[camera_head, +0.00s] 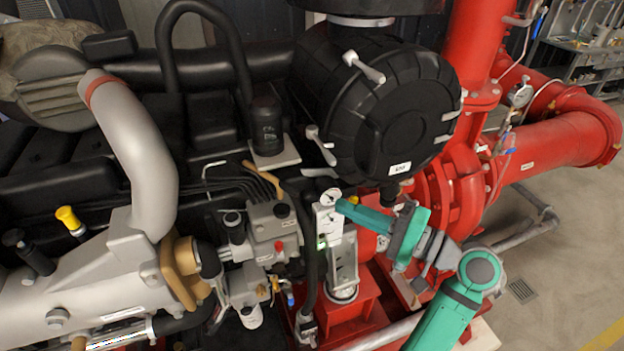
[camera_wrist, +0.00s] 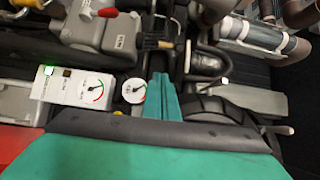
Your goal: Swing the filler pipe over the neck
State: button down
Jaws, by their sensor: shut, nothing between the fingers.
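My gripper (camera_head: 345,205) is shut and empty, its teal fingertips close to a round gauge (camera_head: 331,197) at the top of a pale gauge panel (camera_head: 328,226). The wrist view shows the closed fingers (camera_wrist: 160,92) just right of the round gauge (camera_wrist: 134,91); I cannot tell if they touch anything. A thick silver curved pipe (camera_head: 137,130) with a red band stands at left in the head view, well away from my gripper. I cannot tell for certain which parts are the filler pipe and the neck.
A big black round housing (camera_head: 385,110) hangs above my gripper. Red pump pipework (camera_head: 545,150) stands to the right. A grey box with a red knob (camera_head: 275,235) is left of the panel. Black hoses (camera_head: 245,70) run behind. Open floor (camera_head: 560,270) lies at lower right.

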jog(key=shift+n+g+y, duration=0.4)
jog(key=shift+n+g, duration=0.4)
jog(key=shift+g, duration=0.1)
jog(key=r, duration=0.2)
jog(key=s+d+r, duration=0.1)
jog(key=shift+s+d+r, duration=0.1)
jog(key=shift+r, duration=0.25)
jog(key=x, duration=1)
jog(key=shift+f, duration=0.1)
